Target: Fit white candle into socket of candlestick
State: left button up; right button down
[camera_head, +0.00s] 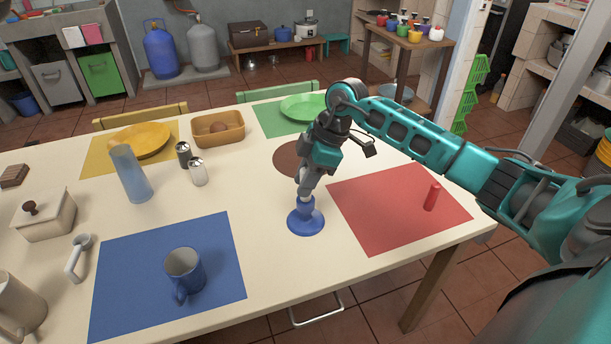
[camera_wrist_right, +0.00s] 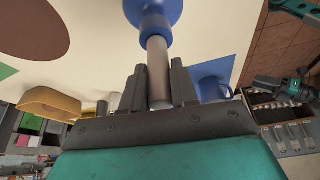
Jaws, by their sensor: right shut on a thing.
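The blue candlestick (camera_head: 306,222) stands upright on the cream table, between the blue mat and the red mat. In the right wrist view its socket (camera_wrist_right: 154,24) is at the top. My right gripper (camera_head: 305,190) is directly above it, pointing down and shut on the white candle (camera_wrist_right: 157,68), which looks greyish-brown in shade. The candle's far end meets the socket in the wrist view. I cannot tell how deep it sits. In the head view the fingers mostly hide the candle. What seems to be my left gripper (camera_wrist_right: 270,84) is small at the wrist view's right; its opening is unclear.
A red cylinder (camera_head: 432,197) stands on the red mat (camera_head: 380,215). A blue mug (camera_head: 184,272) is on the blue mat (camera_head: 125,280). Two shakers (camera_head: 198,172), a tall bluish cylinder (camera_head: 130,174) and an orange-brown basket (camera_head: 218,128) stand farther left. Table around the candlestick is clear.

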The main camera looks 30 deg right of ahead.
jog(key=shift+f+p, duration=0.75)
jog(key=shift+f, duration=0.45)
dwell(2.2)
jog(key=c, duration=0.8)
grip_release()
jog(key=shift+r, duration=0.15)
jog(key=v, duration=1.2)
jog(key=shift+s+d+r+p, duration=0.1)
jog(key=shift+d+r+p, duration=0.1)
jog(key=shift+r+p, duration=0.15)
jog(key=shift+f, duration=0.15)
